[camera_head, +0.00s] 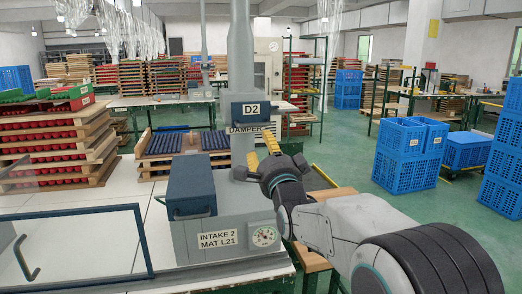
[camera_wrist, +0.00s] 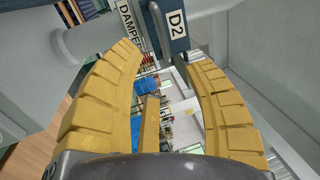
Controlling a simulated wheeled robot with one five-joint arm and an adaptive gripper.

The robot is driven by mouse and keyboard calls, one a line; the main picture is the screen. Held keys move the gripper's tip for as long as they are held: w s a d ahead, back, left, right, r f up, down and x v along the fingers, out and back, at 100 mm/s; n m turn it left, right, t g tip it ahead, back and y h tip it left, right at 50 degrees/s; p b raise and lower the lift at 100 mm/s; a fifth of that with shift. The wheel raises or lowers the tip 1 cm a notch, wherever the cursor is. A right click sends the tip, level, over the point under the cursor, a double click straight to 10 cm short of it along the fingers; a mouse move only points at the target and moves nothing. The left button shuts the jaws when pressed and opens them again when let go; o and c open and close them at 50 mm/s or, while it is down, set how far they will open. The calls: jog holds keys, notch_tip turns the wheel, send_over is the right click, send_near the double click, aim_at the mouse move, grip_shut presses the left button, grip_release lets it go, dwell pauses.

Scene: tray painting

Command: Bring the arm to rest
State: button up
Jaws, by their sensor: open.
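My gripper (camera_head: 261,150) is raised on the extended arm, in front of the grey duct column with the "DAMPER" label (camera_head: 246,128). The dark blue D2 damper plate (camera_head: 252,110) is on the column just above the fingers. In the wrist view the D2 plate (camera_wrist: 176,30) and a grey bar-like handle (camera_wrist: 158,28) lie just beyond the fingertips. I see no clear contact with the handle.
A grey intake box (camera_head: 225,240) with a dial gauge stands below the gripper, with a blue handled box (camera_head: 191,186) to its left. A blue-framed glass panel (camera_head: 70,245) is at the front left. Red-filled tray stacks (camera_head: 45,150) and blue crates (camera_head: 400,155) stand around. Green floor is open at right.

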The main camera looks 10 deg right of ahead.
jog(key=s+f+n+g, duration=0.4)
jog(key=f+n, duration=0.1)
jog(key=f, duration=0.4)
jog(key=s+f+n+g, duration=0.3)
jog(key=f+n+g, duration=0.1)
jog(key=f, duration=0.4)
jog(key=s+f+n+g, duration=0.4)
jog(key=f+n+g, duration=0.1)
jog(key=f, duration=0.4)
jog(key=s+f+n+g, duration=0.2)
jog(key=s+g, duration=0.1)
jog(key=s, duration=0.4)
jog(key=s+f+n+g, duration=0.2)
jog(key=s+f, duration=0.1)
jog(key=s, duration=0.5)
jog(key=s+r+g, duration=0.1)
jog(key=s+r, duration=0.1)
jog(key=s, duration=1)
notch_tip(320, 180, up, 17)
jog(key=t+p, duration=0.2)
jog(key=p, duration=1.2)
